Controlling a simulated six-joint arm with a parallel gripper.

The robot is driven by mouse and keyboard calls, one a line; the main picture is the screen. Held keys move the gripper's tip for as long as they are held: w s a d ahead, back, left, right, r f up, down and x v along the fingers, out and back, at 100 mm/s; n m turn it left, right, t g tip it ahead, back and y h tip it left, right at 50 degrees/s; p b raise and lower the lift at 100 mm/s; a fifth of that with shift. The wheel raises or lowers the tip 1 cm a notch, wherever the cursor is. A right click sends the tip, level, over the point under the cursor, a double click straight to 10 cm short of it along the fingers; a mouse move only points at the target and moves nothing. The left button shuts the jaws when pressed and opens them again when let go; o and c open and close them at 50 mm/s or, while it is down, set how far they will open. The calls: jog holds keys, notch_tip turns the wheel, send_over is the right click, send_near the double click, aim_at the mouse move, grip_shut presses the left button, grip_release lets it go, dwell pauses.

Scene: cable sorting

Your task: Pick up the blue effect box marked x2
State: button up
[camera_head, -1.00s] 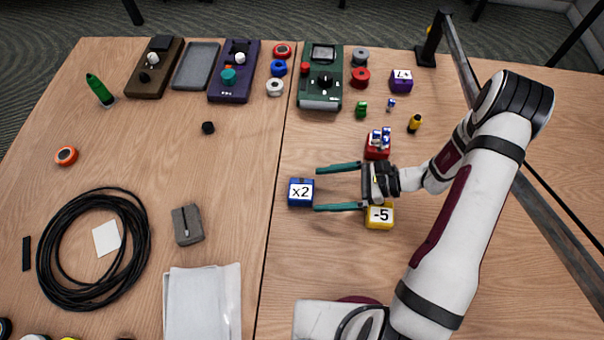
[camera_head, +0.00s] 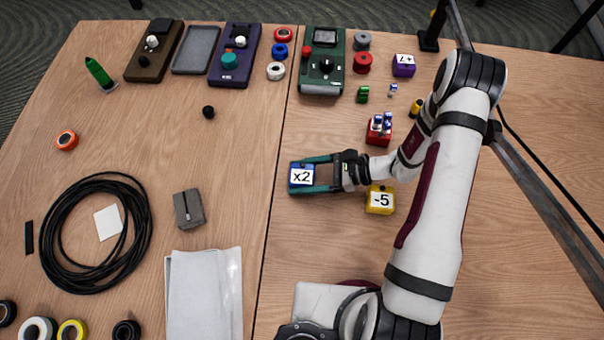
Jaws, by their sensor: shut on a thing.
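The blue effect box marked x2 (camera_head: 301,177) is near the middle of the view, just right of the seam between the two table tops. My gripper (camera_head: 312,174) reaches it from the right, with one teal finger along its far side and one along its near side. The fingers are shut on the box. I cannot tell whether the box touches the table or is slightly raised.
A yellow box marked -5 (camera_head: 380,200) sits just right of and below my gripper. A red box (camera_head: 379,130) lies behind the wrist. A purple box (camera_head: 403,65) and a green device (camera_head: 322,64) stand farther back. The wood in front of the blue box is clear.

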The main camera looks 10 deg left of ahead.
jog(key=shift+c, duration=1.1)
